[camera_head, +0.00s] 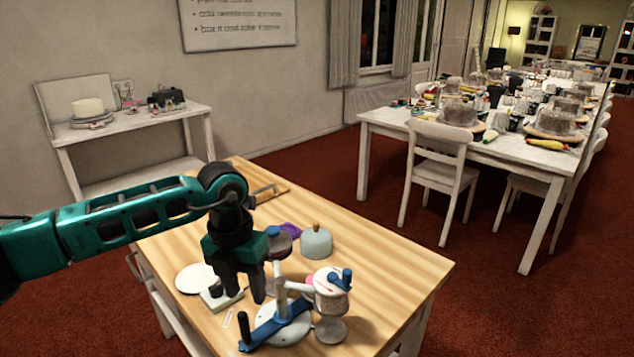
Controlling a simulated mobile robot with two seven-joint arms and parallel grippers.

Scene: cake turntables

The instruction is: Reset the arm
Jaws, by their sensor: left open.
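My left arm (140,215) is green and black and comes in from the left, reaching over the wooden table (390,260). My left gripper (249,287) points down over the table's front left part. Its black fingers are apart, with nothing seen between them. Below and beside it lie a white round disc (196,279) and a small pale block (218,299) with a dark top. A white turntable (290,328) with a blue arm across it stands just right of the fingers. My right gripper is not in view.
A grey domed pot (316,243) and a glass-like container (331,290) stand on the table. Its right side is bare. A white side table (135,122) holds a cake (88,107). A white chair (438,172) and a long, crowded table stand at the back right.

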